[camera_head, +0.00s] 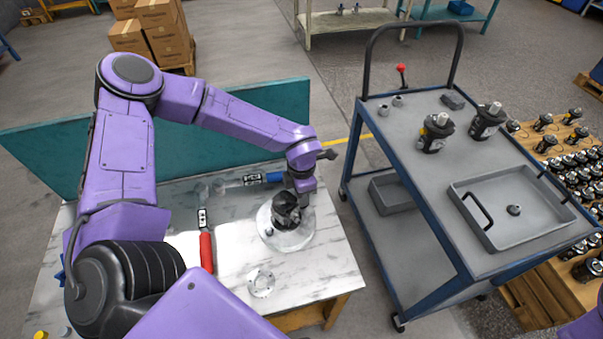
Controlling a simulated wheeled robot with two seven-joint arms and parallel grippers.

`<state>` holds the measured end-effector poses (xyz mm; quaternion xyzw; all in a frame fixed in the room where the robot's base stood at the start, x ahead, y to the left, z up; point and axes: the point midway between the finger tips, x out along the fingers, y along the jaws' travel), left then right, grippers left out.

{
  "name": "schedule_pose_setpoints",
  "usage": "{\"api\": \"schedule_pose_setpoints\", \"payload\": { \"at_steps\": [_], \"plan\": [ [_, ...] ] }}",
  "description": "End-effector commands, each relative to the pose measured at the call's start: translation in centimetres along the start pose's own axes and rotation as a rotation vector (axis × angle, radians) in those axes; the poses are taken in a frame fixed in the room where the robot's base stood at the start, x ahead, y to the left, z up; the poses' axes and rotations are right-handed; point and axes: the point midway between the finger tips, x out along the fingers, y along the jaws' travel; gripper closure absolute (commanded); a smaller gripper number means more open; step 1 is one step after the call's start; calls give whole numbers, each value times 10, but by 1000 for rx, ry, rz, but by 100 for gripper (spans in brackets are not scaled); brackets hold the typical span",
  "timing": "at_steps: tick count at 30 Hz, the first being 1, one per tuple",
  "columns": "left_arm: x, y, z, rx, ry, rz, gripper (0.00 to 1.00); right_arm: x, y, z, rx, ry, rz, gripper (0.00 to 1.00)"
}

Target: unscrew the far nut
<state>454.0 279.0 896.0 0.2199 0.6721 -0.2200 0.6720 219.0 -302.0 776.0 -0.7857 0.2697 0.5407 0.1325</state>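A dark motor (286,216) sits on a round light plate (299,239) near the right end of the marble-topped table. My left gripper (303,198) points down at the far right side of the motor, at or just above its top. Whether it touches a nut, and whether its fingers are open or shut, is too small to tell. The far nut cannot be made out and seems hidden by the gripper. My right gripper is not in view.
On the table (325,270) lie a red-handled tool (206,250), a blue-handled tool (264,178) and a flat ring (262,283). A teal panel (240,135) stands behind. A blue cart (420,175) at right holds two motors, small parts and a grey tray (475,229).

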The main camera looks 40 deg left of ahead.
Motion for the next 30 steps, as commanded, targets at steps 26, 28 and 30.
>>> {"api": "schedule_pose_setpoints", "payload": {
  "at_steps": [26, 28, 30],
  "plan": [
    [1, 0, 1, -767, -2, 0, 100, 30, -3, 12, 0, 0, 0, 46],
    [0, 0, 1, -845, -3, 0, 100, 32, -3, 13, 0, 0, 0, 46],
    [-1, 0, 1, -891, -2, 0, 100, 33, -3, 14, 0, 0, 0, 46]
  ]
}}
